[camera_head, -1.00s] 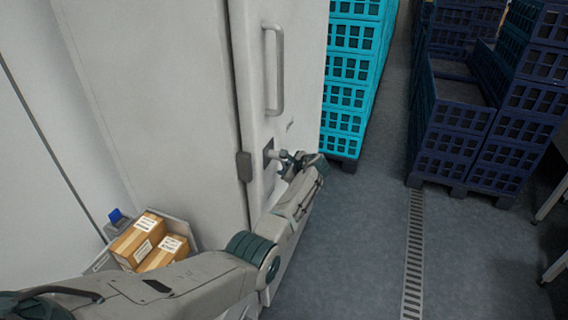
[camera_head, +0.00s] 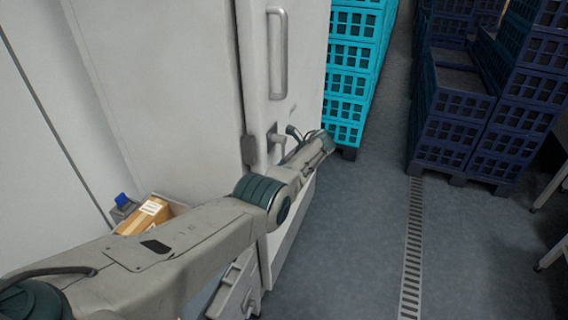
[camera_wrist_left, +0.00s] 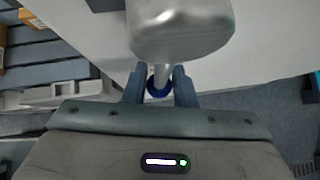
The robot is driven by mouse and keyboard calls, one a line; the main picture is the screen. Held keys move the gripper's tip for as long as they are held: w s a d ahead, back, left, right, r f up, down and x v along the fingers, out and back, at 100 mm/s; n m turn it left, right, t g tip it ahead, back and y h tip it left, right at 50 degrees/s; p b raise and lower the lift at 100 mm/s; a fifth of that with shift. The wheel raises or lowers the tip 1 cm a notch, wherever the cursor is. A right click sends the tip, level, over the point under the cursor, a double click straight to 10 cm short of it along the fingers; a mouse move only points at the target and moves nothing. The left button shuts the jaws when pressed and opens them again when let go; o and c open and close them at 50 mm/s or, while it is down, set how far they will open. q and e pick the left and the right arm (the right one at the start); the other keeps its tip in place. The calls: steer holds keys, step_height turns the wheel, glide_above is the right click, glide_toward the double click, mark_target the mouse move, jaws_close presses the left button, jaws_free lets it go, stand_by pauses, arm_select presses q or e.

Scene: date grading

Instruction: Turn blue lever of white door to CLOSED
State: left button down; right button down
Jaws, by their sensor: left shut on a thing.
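The white door (camera_head: 262,85) stands at the centre of the head view, with a long grey pull handle (camera_head: 277,55). Below it, a metal lever stem (camera_head: 277,142) sticks out of the door. My left gripper (camera_head: 291,138) is at this stem, partly hidden by its own wrist. In the left wrist view, the blue lever end (camera_wrist_left: 158,88) sits between the fingers of my left gripper (camera_wrist_left: 159,90), which is shut on it. No CLOSED marking is readable. My right gripper is not in view.
Turquoise crates (camera_head: 351,85) stand in a stack just right of the door. Dark blue crates (camera_head: 455,120) stand further right. Grey floor with a drain grate (camera_head: 412,250) is free between. A cardboard box (camera_head: 145,215) lies left, behind my left arm.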

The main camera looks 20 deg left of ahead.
arm_select(q)
steer(key=shift+s+f, duration=0.15)
steer(key=shift+f, duration=0.1)
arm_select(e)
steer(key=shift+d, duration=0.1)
arm_select(q)
steer(key=c, duration=1.6)
jaws_free()
steer(key=shift+o, duration=0.6)
steer(key=shift+a, duration=0.15)
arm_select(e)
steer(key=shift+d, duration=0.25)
arm_select(q)
steer(key=shift+d+r, duration=0.4)
steer(key=shift+r, duration=0.05)
steer(key=v, duration=0.9)
steer(key=shift+d+r, duration=0.2)
steer(key=shift+r, duration=0.05)
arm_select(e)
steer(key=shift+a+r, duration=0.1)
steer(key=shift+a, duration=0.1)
